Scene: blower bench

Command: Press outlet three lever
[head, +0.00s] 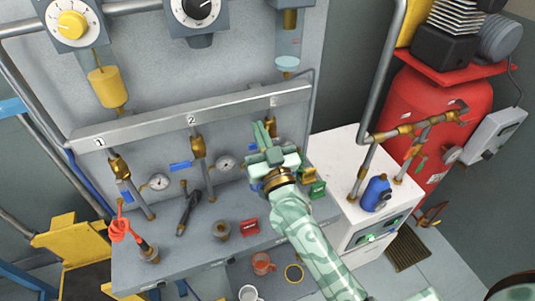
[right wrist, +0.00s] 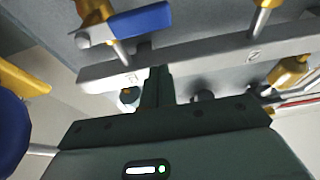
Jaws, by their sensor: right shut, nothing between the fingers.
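The grey manifold bar (head: 235,108) carries labels 1, 2 and 3. Brass valves with blue levers hang below it. Outlet three's valve is mostly hidden behind my right gripper (head: 263,130) in the head view. In the right wrist view a blue lever (right wrist: 142,20) on a brass valve (right wrist: 97,10) shows above the fingers, by the bar end with the likely outlet three label. My right gripper, also in the right wrist view (right wrist: 158,75), is shut and empty. Its fingers are upright in front of the bar near label 3; contact cannot be told. My left gripper is out of view.
Outlet two's blue lever (head: 181,166) and a round gauge (head: 226,164) lie left of my gripper. The bench (head: 190,245) holds a red block (head: 250,227) and blower tools. A white cabinet (head: 340,170) and a red tank (head: 435,120) stand at right.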

